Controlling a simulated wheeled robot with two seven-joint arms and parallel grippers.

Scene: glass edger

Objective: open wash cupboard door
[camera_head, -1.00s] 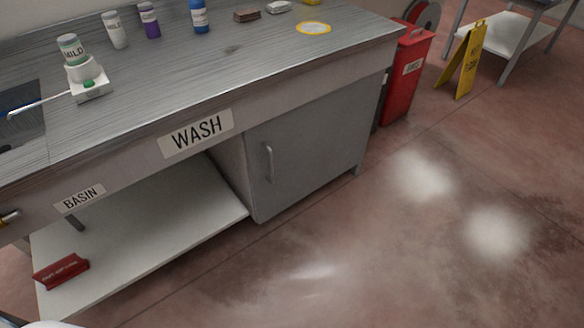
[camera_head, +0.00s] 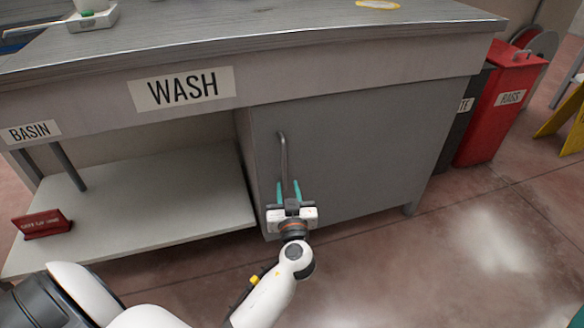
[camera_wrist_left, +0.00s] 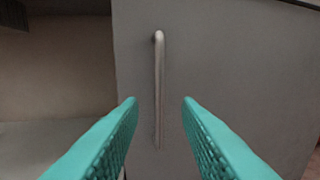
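The wash cupboard door (camera_head: 350,150) is a flat grey panel under the bench, and it is shut. Its vertical metal bar handle (camera_head: 283,155) is near the door's left edge. My left gripper (camera_head: 288,190) is open in front of the lower part of the handle. In the left wrist view, the handle (camera_wrist_left: 159,85) stands upright between the two teal fingers (camera_wrist_left: 160,110), with a gap on each side. Whether the fingertips reach as deep as the bar is hard to tell. My right gripper is not in view.
The bench front carries a WASH sign (camera_head: 182,89) and a BASIN sign (camera_head: 31,132). An open lower shelf (camera_head: 150,215) with a red box (camera_head: 41,223) is left of the cupboard. A red bin (camera_head: 497,105) stands to the right. The floor before the door is clear.

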